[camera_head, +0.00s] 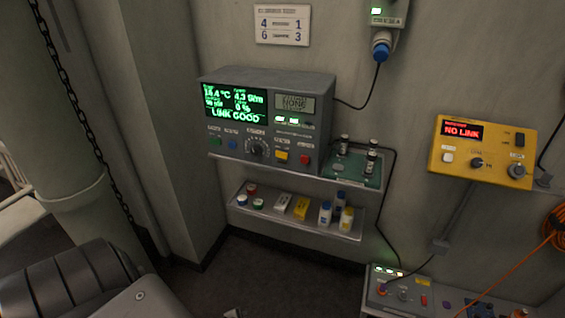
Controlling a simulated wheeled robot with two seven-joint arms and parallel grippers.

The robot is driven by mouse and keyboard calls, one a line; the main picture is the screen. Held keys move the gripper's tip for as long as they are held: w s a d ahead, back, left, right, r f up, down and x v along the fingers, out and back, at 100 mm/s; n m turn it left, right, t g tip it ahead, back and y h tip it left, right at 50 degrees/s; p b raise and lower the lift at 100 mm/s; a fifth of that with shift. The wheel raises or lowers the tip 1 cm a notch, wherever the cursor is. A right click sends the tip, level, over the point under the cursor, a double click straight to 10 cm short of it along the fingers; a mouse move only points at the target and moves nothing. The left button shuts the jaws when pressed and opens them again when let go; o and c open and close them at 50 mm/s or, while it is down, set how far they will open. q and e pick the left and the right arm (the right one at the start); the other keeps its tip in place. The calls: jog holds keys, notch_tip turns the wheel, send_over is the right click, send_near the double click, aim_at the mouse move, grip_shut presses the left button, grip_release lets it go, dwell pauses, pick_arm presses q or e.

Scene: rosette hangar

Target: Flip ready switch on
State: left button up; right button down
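No label reading "ready" can be made out, so I cannot tell which control is the ready switch. A grey console (318,88) on the wall has a green screen reading "LINK GOOD", coloured buttons and a knob (257,146). A yellow box (450,165) at the right reads "NO LINK" and carries a small black switch (520,139), a white button and knobs. A low grey panel (396,290) at the bottom right has lit indicators and a small red control (424,300). Neither gripper is clearly visible.
A shelf (250,215) under the console holds small bottles and boxes. A green board (350,167) with dark cylinders sits beside the console. Cables hang along the wall, with an orange coil (555,228) at the right. A thick pipe and chain stand at the left.

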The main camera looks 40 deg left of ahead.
pick_arm(q)
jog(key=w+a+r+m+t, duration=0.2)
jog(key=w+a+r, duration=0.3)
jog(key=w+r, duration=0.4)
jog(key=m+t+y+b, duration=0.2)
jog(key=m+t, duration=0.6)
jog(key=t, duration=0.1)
send_near(285, 157)
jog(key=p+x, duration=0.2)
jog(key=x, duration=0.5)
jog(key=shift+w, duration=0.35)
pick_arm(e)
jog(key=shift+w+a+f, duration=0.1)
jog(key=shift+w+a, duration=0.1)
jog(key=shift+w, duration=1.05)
